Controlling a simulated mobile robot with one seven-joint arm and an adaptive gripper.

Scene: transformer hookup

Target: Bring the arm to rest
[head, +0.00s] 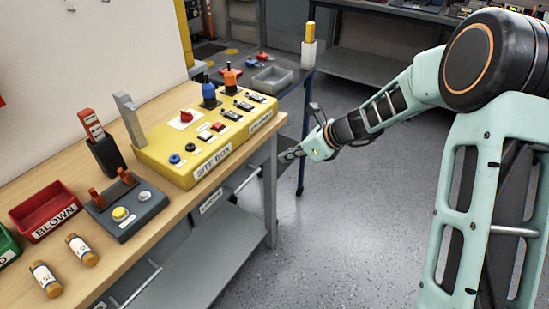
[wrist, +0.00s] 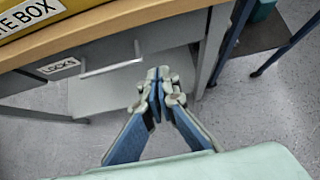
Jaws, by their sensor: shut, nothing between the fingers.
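My gripper (head: 287,157) is in the head view beside the right end of the wooden workbench, below the level of its top. The arm reaches to it from the right side of the picture. In the wrist view my gripper (wrist: 160,75) has its fingers together with nothing between them. It points toward the bench's drawer front and grey lower shelf. I cannot tell from these views exactly how far the fingertips are from the bench.
The workbench (head: 150,110) carries a yellow site box (head: 205,150), a grey button box (head: 128,208), a red bin (head: 45,212) and two cylindrical fuses (head: 81,250). A drawer handle (wrist: 112,68) sticks out near my gripper. A blue-legged table (head: 302,140) stands behind. The floor (head: 340,235) is clear.

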